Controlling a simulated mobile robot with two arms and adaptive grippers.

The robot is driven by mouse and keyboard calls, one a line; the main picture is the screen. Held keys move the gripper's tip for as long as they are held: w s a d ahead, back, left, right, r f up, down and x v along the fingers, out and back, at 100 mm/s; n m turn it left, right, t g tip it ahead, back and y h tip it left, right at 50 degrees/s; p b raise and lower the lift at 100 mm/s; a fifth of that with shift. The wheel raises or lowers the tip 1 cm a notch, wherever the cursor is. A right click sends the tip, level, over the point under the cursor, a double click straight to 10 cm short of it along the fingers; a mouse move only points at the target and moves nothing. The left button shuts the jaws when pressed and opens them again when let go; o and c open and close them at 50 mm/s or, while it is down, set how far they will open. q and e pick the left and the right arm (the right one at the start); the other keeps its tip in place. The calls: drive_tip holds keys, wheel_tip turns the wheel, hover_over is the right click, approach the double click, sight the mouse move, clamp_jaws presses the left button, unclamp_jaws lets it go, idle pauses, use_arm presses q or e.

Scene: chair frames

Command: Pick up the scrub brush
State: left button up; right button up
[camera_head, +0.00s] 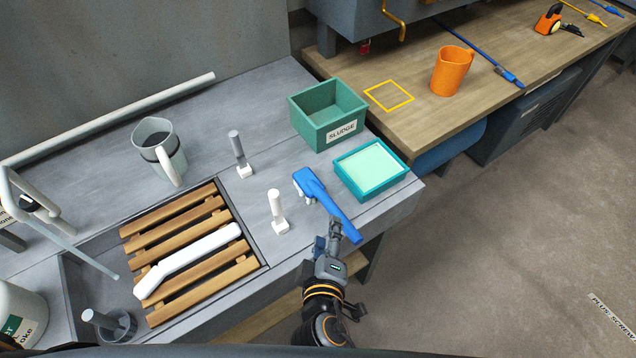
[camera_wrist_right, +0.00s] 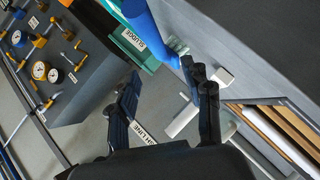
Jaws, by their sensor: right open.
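The scrub brush is blue with pale bristles (camera_head: 318,196). It lies on the grey counter, left of the teal tray, with its handle reaching past the counter's front edge. It also shows at the top of the right wrist view (camera_wrist_right: 152,36), with bristles facing the counter side. My right gripper (camera_head: 335,238) is beside the handle's near end in the head view. In the right wrist view its two fingers (camera_wrist_right: 162,82) are spread, with nothing held between them. The brush lies beyond the fingertips; whether they touch it I cannot tell. My left gripper is not in view.
The teal tray (camera_head: 400,184) and green SLUDGE bin (camera_head: 328,134) stand close to the brush. Two upright posts (camera_head: 277,208) (camera_head: 236,150) stand to its left. A grey pitcher (camera_head: 160,148) and a wooden slatted rack (camera_head: 190,208) bearing a white curved object (camera_head: 185,262) are farther left.

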sight(326, 206)
drive_tip(key=b+x, duration=0.1)
drive_tip(key=x, duration=0.4)
drive_tip(key=shift+a+f, duration=0.1)
drive_tip(key=shift+a, duration=0.1)
drive_tip(key=shift+w+d+f+b, duration=0.15)
drive_tip(key=shift+w+b, duration=0.15)
drive_tip(key=shift+w, duration=0.25)
drive_tip(key=b+x, duration=0.2)
drive_tip(key=x, duration=0.2)
drive_tip(key=shift+w+a, duration=0.2)
drive_tip(key=shift+w, duration=0.45)
drive_tip(key=shift+s, duration=0.1)
clamp_jaws()
